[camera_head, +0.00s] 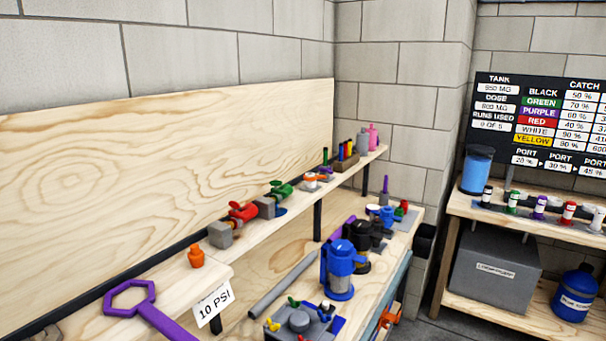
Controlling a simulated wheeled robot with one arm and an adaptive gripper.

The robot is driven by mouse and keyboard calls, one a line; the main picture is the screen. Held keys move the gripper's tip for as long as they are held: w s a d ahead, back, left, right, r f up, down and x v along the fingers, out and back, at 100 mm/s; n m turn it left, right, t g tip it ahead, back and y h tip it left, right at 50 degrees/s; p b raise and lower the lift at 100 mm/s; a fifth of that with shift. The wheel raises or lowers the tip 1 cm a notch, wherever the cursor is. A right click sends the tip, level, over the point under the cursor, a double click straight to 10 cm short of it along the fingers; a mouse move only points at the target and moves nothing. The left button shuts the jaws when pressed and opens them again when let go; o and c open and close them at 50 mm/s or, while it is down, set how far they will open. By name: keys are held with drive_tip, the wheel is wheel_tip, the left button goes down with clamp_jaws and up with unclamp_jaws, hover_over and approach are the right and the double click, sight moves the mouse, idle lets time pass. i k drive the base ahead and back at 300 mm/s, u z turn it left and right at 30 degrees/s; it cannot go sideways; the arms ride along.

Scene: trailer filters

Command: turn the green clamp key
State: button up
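A grey block fixture (299,321) sits on the lower bench at the bottom centre. A small green key-like piece (293,301) stands on its top edge, and yellow and blue pieces are at its sides. On the upper shelf, a green handle-like piece (281,189) sits on a fitting beside a red one. I cannot tell for sure which green piece is the clamp key. My gripper is not in view.
A blue pitcher-like filter (338,270) stands just behind the fixture, with a grey rod (283,284) to its left. A purple ring wrench (131,297) lies on the shelf at left. A second bench (520,215) is at right, with floor between.

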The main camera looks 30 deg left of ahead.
sight(275, 183)
drive_tip(key=u, duration=0.05)
drive_tip(key=i, duration=1.35)
drive_tip(key=u, duration=3.1)
